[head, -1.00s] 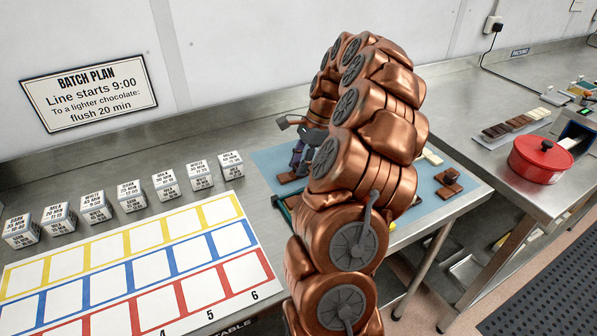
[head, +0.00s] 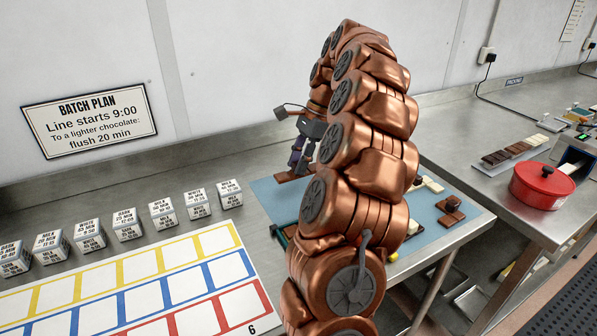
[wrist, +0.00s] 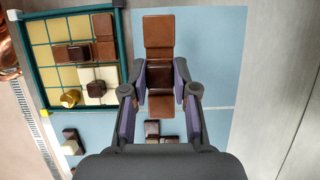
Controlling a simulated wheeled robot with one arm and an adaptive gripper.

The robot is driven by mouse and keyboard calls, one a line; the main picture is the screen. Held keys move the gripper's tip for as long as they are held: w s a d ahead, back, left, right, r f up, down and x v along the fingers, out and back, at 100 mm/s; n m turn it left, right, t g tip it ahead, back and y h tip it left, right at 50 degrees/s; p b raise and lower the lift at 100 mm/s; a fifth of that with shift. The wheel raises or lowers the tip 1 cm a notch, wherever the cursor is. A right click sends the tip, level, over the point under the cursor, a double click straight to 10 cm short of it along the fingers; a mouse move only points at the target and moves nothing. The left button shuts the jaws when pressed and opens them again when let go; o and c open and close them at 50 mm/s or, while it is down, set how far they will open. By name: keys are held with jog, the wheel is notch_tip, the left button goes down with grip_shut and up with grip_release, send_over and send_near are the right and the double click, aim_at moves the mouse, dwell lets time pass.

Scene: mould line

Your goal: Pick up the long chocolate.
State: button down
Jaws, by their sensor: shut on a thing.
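The long chocolate (wrist: 158,30) is a brown bar of several squares in a row, with a darker square in the middle, over the blue mat in the wrist view. My gripper (wrist: 160,82) is shut across the darker middle part, with one purple-padded finger on each side. In the head view, my gripper (head: 299,160) points down at the mat, and the end of the brown chocolate (head: 288,178) shows below it. The chocolate seems to be at or very near the mat; I cannot tell if it touches. My arm hides much of the mat there.
Loose dark pieces (wrist: 152,128) lie close by the gripper. Blue mat (wrist: 215,60) is clear to the right. A red pot (head: 541,187) stands on the far table.

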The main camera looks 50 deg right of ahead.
jog(key=shift+r+p, duration=1.85)
jog(key=shift+r, duration=1.85)
jog(key=shift+a+f, duration=0.1)
